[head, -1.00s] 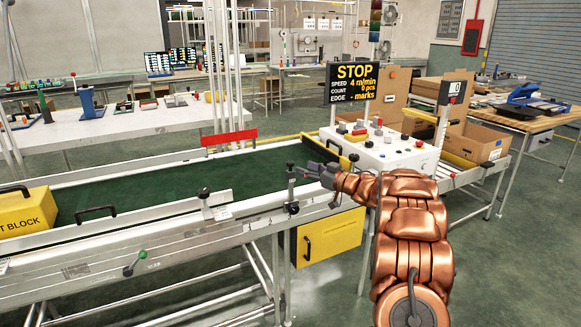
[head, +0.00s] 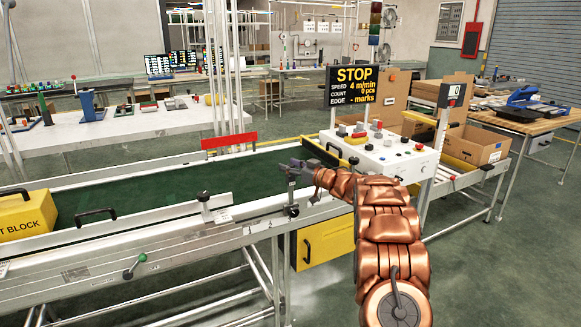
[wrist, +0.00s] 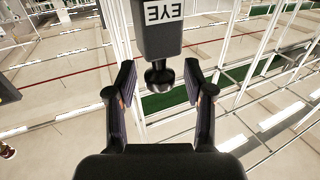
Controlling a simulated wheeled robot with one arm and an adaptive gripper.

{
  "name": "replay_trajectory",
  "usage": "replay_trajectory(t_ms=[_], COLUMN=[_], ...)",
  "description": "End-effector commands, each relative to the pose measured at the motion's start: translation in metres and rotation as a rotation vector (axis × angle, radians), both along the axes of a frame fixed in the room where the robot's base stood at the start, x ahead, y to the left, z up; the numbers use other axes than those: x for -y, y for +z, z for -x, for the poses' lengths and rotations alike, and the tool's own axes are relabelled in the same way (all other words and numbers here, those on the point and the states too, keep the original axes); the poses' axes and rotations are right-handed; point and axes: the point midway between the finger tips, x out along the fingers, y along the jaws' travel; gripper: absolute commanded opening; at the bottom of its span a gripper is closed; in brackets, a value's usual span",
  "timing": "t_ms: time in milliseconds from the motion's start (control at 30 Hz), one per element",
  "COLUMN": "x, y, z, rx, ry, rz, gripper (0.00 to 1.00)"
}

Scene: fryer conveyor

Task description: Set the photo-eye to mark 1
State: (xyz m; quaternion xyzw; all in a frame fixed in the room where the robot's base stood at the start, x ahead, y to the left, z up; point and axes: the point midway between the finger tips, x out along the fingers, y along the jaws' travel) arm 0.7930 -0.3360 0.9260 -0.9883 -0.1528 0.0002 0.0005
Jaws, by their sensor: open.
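The photo-eye (wrist: 165,28) is a dark block lettered EYE, upside down in the wrist view. A black knob (wrist: 159,75) projects from it. My gripper (wrist: 158,84) is open, with one finger on each side of the knob and visible gaps between. In the head view my gripper (head: 297,168) is at the top of the photo-eye's post (head: 291,192) on the conveyor's near rail, and covers part of it. The mark scale cannot be read. The display (head: 353,86) reads STOP, speed 4 m/min, count 0 pcs, edge - marks.
The green conveyor belt (head: 150,190) runs behind the post. A yellow block (head: 25,215) sits at its left. A white control box (head: 380,155) with several buttons stands to the right. A yellow box (head: 328,238) hangs below the rail.

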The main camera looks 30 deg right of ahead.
Motion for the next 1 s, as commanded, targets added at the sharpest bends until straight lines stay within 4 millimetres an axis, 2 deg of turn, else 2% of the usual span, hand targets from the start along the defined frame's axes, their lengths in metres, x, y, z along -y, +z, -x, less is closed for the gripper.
replay_trajectory(t_ms=[67,533,1000], x=[0.0002,0.0002,-0.0016], y=[0.0000,0.0000,0.0000], z=[0.0002,0.0003,0.0000], rx=[0.000,0.000,0.000], ry=[0.000,0.000,0.000], rz=[0.000,0.001,0.001], gripper=[0.48,0.00,0.00])
